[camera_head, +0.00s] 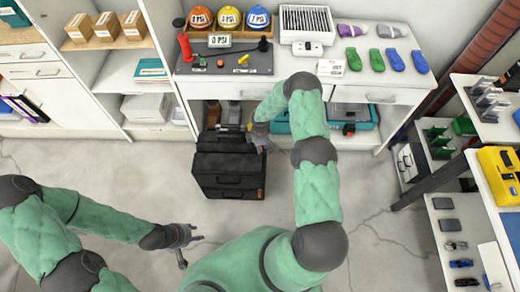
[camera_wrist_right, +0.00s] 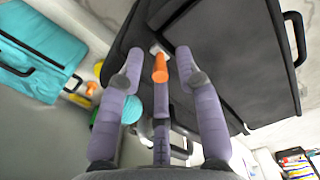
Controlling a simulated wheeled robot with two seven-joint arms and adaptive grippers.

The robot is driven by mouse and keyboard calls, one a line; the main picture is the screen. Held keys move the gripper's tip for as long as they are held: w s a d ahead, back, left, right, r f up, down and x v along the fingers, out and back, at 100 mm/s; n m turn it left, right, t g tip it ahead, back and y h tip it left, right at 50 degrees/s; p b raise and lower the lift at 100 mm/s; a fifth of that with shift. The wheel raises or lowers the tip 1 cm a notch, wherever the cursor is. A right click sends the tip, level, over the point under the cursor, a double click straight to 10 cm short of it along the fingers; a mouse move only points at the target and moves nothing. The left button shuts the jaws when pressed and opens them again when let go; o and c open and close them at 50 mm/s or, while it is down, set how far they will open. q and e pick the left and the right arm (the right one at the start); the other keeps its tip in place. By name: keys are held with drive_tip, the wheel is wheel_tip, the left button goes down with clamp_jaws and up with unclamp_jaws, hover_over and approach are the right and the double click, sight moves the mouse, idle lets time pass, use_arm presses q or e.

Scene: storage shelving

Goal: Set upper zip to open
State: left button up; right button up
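A black case (camera_head: 228,172) stands on the floor in front of the drawer unit; its dark fabric face fills the upper right of the right wrist view (camera_wrist_right: 235,65). An orange zip pull (camera_wrist_right: 160,68) with a pale slider shows at the case's edge. My right gripper (camera_head: 262,142) is at the right side of the case. In the wrist view its purple fingers (camera_wrist_right: 160,62) surround the pull, with visible gaps between the side fingertips and the pull. Whether the middle finger touches it is unclear. My left gripper (camera_head: 190,242) is open and empty, low over the floor.
The white desk (camera_head: 300,65) behind holds caps, a label device (camera_head: 307,48) and coloured pouches (camera_head: 396,60). A teal case (camera_head: 365,116) sits beneath it, close to my right arm. Shelving (camera_head: 455,200) stands at the right. The floor left of the case is clear.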

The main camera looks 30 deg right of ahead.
drive_tip(key=shift+f, duration=0.75)
clamp_jaws()
